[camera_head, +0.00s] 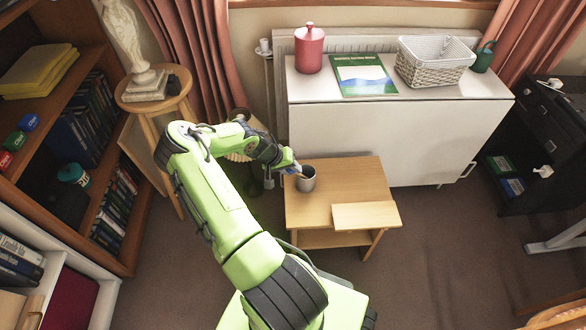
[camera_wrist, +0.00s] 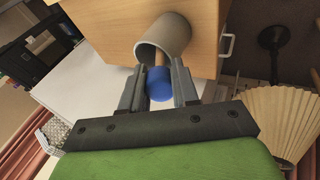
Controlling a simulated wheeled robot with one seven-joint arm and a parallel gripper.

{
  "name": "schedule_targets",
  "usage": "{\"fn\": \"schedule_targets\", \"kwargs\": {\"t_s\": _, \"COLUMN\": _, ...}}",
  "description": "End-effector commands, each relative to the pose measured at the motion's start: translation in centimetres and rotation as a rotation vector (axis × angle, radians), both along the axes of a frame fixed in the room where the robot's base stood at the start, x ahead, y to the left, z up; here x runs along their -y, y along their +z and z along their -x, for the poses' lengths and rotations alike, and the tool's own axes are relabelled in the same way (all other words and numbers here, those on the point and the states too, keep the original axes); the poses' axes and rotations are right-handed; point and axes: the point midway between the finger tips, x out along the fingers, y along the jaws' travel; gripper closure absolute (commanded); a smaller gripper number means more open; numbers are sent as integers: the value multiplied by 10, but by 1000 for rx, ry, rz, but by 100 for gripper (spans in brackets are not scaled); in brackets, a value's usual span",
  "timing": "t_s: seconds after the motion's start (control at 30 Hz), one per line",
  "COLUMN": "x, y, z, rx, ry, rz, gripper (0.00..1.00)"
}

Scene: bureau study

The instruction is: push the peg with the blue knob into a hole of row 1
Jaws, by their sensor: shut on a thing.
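The blue knob (camera_wrist: 159,88) shows between the fingers of my gripper (camera_wrist: 160,72) in the wrist view, and the gripper is shut on it. A short pale shaft shows just beyond the knob, at the mouth of a grey cup (camera_wrist: 172,31). The peg's lower end is hidden, and I cannot tell how deep it sits in the cup. In the head view my gripper (camera_head: 291,170) is at the grey cup (camera_head: 307,181), which stands on a small wooden table (camera_head: 350,177). A flat wooden board (camera_head: 366,216) lies at the table's front right; no holes or rows can be made out.
A white cabinet (camera_head: 375,140) stands behind the table, bearing a red canister (camera_head: 309,50), a green book (camera_head: 363,75) and a wicker basket (camera_head: 434,72). A wooden stool (camera_head: 155,100) with a statue is at the left. The table top between cup and board is clear.

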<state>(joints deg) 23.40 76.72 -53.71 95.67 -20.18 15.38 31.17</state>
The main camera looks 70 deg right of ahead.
Motion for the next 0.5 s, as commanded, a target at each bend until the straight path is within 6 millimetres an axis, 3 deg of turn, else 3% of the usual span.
{"fn": "schedule_targets", "kwargs": {"t_s": 0.5, "x": -15, "y": 33, "z": -13, "rx": -1, "ry": 0, "rz": -1, "gripper": 100}}
